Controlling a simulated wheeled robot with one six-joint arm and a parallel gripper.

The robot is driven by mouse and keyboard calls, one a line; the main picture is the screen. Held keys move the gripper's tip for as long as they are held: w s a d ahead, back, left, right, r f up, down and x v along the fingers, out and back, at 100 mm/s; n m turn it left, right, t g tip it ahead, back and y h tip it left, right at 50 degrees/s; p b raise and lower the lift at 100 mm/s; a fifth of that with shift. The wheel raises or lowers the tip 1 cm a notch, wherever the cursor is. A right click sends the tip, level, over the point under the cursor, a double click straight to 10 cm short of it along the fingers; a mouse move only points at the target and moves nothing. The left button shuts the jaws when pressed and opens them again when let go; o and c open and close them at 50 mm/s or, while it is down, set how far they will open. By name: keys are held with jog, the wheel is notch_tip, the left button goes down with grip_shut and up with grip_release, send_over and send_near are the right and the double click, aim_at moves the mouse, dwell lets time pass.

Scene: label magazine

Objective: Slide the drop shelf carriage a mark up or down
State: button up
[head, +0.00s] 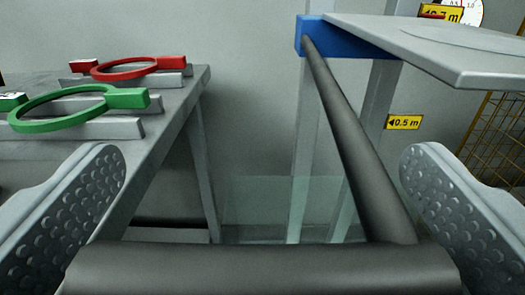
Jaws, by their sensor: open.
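The drop shelf carriage is a blue block (316,36) at the upper middle, set on a pale upright post (376,105). A flat grey shelf (455,50) extends from it to the right. A dark grey rod (345,125) runs from the block toward me and joins a thick dark crossbar (260,270) at the bottom. My gripper (262,185) is open, one studded finger on each side. The crossbar spans the space between the fingers, low in the view. I cannot tell whether either finger touches it. A yellow 0.5 m mark (403,122) is below the shelf; another yellow mark (441,13) is partly hidden above it.
A grey table (172,125) stands at the left with a red ring (125,68) and a green ring (65,108) on supports. A round dial (468,12) and a yellow wire frame (495,135) are at the right. A translucent panel (265,205) shows low in the middle.

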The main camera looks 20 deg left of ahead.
jog(key=c, duration=1.1)
notch_tip(320, 180, down, 20)
jog(key=shift+r, duration=0.1)
jog(key=o, duration=1.1)
